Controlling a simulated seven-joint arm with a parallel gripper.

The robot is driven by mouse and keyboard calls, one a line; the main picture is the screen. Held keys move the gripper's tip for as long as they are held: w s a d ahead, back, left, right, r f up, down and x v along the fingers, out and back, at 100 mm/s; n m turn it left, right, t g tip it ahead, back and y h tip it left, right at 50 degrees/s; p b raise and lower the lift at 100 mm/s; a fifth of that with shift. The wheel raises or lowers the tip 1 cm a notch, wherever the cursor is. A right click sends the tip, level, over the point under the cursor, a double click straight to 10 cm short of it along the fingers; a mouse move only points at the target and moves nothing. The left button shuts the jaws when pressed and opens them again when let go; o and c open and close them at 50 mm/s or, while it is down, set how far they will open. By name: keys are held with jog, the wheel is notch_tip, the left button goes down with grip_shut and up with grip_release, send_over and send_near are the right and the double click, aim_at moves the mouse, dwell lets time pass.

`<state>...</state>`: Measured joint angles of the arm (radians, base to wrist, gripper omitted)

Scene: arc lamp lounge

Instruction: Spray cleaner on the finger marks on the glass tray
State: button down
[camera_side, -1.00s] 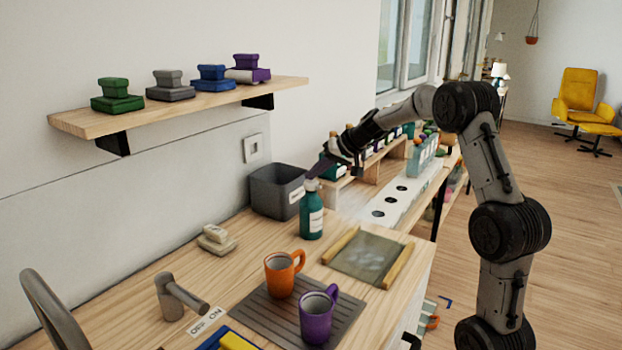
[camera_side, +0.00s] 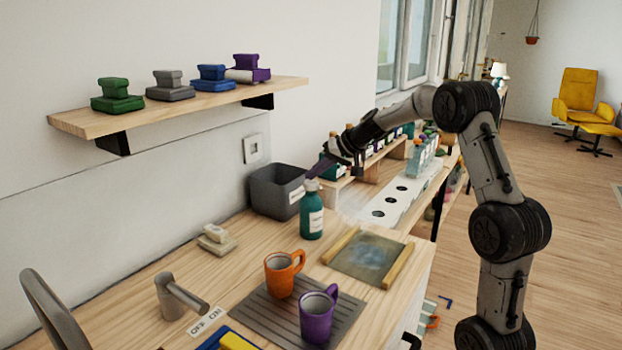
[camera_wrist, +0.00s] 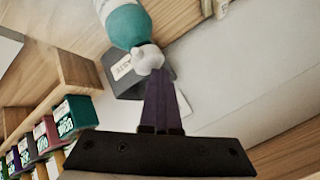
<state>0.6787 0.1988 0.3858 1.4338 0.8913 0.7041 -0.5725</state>
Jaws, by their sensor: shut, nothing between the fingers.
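The glass tray (camera_side: 369,257) lies on the near right of the table between two light wooden side bars. A hazy bluish patch covers the middle of its glass; separate finger marks cannot be made out. The teal spray bottle (camera_side: 312,217) stands upright behind and left of the tray. My gripper (camera_side: 314,172) is at the top of the bottle, its purple fingers shut with nothing between them. In the wrist view, the closed fingertips (camera_wrist: 154,78) lie right by the bottle's white spray head (camera_wrist: 148,59); whether they touch it is unclear.
An orange mug (camera_side: 281,275) and a purple mug (camera_side: 316,315) stand on a ribbed mat left of the tray. A dark grey bin (camera_side: 275,192) is behind the bottle. A white rack with round holes (camera_side: 400,190) lies to the right.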

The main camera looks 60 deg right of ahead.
aim_at(315, 182)
jog(key=shift+f, duration=0.25)
dwell(0.3)
jog(key=shift+f, duration=0.35)
jog(key=shift+r, duration=0.45)
dwell(0.3)
jog(key=shift+r, duration=3.05)
